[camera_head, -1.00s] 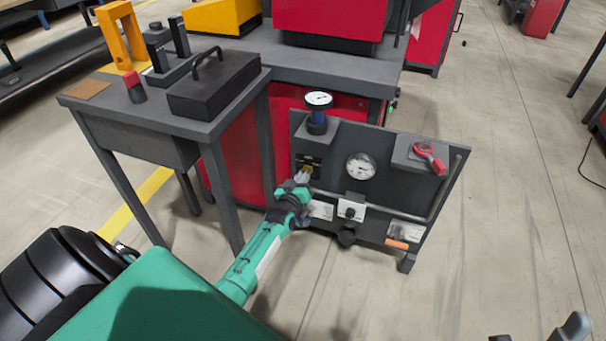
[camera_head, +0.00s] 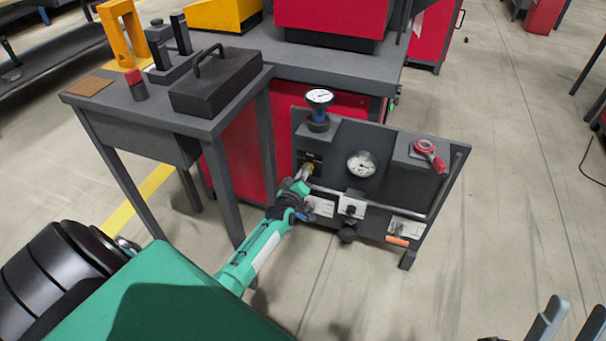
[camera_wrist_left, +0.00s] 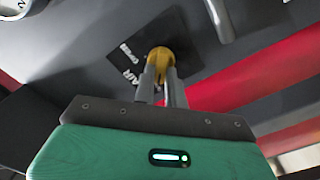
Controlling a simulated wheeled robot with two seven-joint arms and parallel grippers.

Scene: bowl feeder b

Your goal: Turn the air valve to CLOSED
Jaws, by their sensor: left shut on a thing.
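The air valve's brass-yellow handle (camera_wrist_left: 160,56) sits in front of a black label plate (camera_wrist_left: 128,52) on the dark panel. In the head view the valve (camera_head: 308,168) shows small at the panel's left side. My left gripper (camera_wrist_left: 161,76) is shut on the valve handle, with its two grey fingers close together at it. The label's lettering is partly covered, and I cannot read the handle's setting. My right gripper (camera_head: 568,322) shows only its grey fingertips at the bottom right of the head view, apart and empty.
The panel (camera_head: 400,182) also carries a round gauge (camera_head: 361,164), a blue regulator with a gauge on top (camera_head: 319,98), a red handle (camera_head: 429,154) and a pipe (camera_head: 445,190). A grey table (camera_head: 150,117) stands to the left. The floor right of the panel is clear.

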